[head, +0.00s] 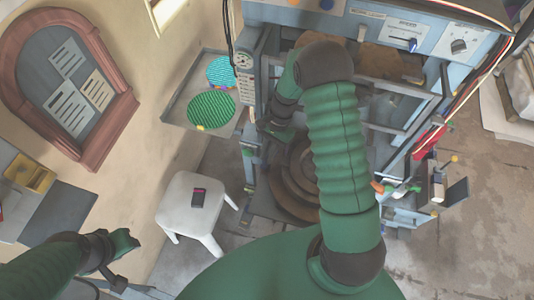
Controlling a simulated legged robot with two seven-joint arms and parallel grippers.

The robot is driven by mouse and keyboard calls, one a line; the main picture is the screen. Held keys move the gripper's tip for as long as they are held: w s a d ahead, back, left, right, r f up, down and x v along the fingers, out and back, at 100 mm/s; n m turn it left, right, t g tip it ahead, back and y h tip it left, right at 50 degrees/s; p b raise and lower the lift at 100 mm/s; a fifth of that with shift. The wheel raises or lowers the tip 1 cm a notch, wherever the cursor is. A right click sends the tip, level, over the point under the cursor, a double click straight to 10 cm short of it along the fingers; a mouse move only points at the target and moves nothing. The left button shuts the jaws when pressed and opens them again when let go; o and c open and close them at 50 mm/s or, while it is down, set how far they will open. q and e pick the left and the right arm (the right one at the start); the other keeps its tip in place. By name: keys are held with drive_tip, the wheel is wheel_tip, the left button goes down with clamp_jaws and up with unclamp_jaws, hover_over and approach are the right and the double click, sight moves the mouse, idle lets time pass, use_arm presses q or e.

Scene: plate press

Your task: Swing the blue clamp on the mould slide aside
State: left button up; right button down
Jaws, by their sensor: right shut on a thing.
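My right arm reaches up over the press and bends left. Its gripper (280,131) is low at the left side of the press, beside the round brown mould (290,192) on the slide. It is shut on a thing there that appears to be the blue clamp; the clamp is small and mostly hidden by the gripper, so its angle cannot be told. My forearm covers the right part of the mould. My left gripper (124,243) is at the lower left, away from the press, and its jaws are too small to read.
The press (382,35) has a control panel at the top. A side tray (178,113) holds a green and a turquoise disc. A white stool (185,212) with a dark item on it stands left of the press. Red cables and hand tools (400,188) are at the right.

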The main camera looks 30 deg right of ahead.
drive_tip(key=n+g, duration=0.1)
drive_tip(key=n, duration=0.2)
drive_tip(key=shift+w+d+n+h, duration=0.1)
drive_tip(key=shift+w+n+h, duration=0.05)
drive_tip(key=shift+n+h, duration=0.25)
drive_tip(key=n+g+h, duration=0.1)
drive_tip(key=n, duration=0.3)
drive_tip(key=shift+w+n, duration=0.1)
drive_tip(key=shift+n, duration=0.2)
drive_tip(key=c, duration=1.4)
unclamp_jaws()
drive_tip(key=shift+c, duration=0.2)
